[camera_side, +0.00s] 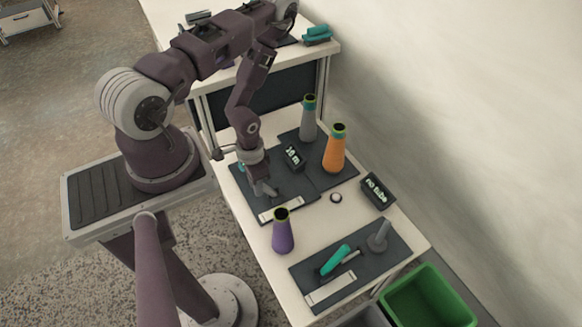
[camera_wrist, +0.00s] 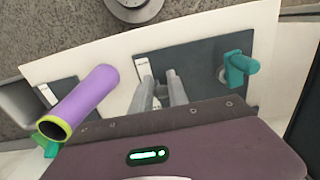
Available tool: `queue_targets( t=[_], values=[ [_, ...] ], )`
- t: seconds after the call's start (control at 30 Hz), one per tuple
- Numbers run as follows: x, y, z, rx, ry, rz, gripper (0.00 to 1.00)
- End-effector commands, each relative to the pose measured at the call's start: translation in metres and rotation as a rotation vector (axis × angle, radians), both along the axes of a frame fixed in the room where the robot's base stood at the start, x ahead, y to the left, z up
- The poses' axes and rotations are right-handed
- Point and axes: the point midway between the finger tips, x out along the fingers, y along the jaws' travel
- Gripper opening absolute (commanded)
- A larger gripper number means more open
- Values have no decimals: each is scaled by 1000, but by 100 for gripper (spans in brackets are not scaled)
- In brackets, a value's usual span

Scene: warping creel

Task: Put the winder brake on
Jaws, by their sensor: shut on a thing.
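My gripper (camera_side: 265,191) is low over the far dark mat (camera_side: 243,190), behind its white label strip (camera_side: 281,210). In the wrist view its two grey fingers (camera_wrist: 161,92) point down at this mat (camera_wrist: 205,57), near the label (camera_wrist: 142,67). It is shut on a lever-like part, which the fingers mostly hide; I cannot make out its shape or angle. A teal handle on a grey base (camera_wrist: 239,67) stands beside it, apart from the fingers. The near mat (camera_side: 301,272) carries a teal lever (camera_side: 336,260) and a grey post (camera_side: 378,240). The label words are not readable.
A purple cone (camera_side: 283,233) stands between the mats. An orange cone (camera_side: 335,152) and a grey cone (camera_side: 309,120) stand behind. A small display (camera_side: 294,157) is close to my gripper; another reads "no tube" (camera_side: 377,191). A green bin (camera_side: 430,298) is at the near end.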

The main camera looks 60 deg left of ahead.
Motion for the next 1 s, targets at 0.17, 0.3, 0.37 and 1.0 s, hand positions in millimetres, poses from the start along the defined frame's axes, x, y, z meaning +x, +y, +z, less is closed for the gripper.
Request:
queue_targets(
  t=[0.17,0.3,0.37,1.0],
  values=[
    [-3,0,-2,-1,2,0,44],
    [-2,0,-2,-1,2,0,44],
    [-2,0,-2,-1,2,1,44],
    [-2,0,68,1,0,1,44]
  ],
)
